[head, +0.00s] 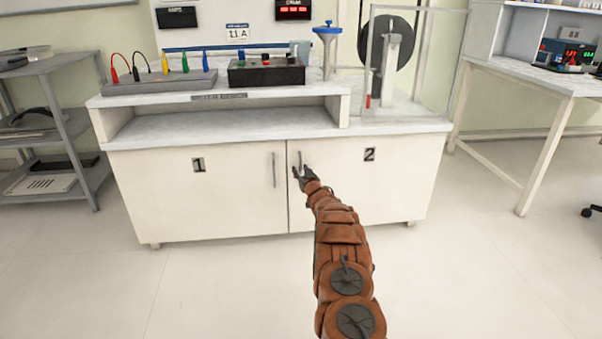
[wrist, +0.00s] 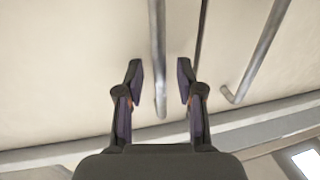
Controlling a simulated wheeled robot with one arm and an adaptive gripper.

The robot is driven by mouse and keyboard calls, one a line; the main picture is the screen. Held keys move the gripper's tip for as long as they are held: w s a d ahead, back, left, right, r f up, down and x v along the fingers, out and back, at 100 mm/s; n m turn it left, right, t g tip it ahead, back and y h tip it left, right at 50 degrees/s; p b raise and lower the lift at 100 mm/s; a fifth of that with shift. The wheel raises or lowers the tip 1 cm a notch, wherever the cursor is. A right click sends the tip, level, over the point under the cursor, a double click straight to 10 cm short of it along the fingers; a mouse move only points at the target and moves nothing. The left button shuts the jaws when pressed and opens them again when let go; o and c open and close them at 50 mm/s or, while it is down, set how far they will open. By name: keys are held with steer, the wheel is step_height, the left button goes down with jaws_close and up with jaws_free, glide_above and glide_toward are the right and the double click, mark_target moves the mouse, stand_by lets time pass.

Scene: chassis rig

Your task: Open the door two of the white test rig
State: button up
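The white test rig (head: 215,130) stands ahead with two closed cabinet doors. Door two (head: 400,185), marked "2", is the right one in the head view. Its upright bar handle (head: 299,158) is near the door's left edge and is partly hidden by my gripper. My gripper (head: 302,171) is open in front of that handle. In the wrist view the handle (wrist: 158,50) runs between the two spread fingers of my gripper (wrist: 159,82), with a gap on both sides. Depth between fingertips and handle is hard to tell.
Door one (head: 220,195) is on the left; its handle (head: 274,170) is close to the seam and shows at right in the wrist view (wrist: 255,55). A glass enclosure (head: 440,70) stands on the rig top. The floor (head: 220,290) before the rig is clear.

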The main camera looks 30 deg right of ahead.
steer(key=shift+w, duration=0.2)
steer(key=shift+c, duration=0.3)
jaws_close()
stand_by(0.5)
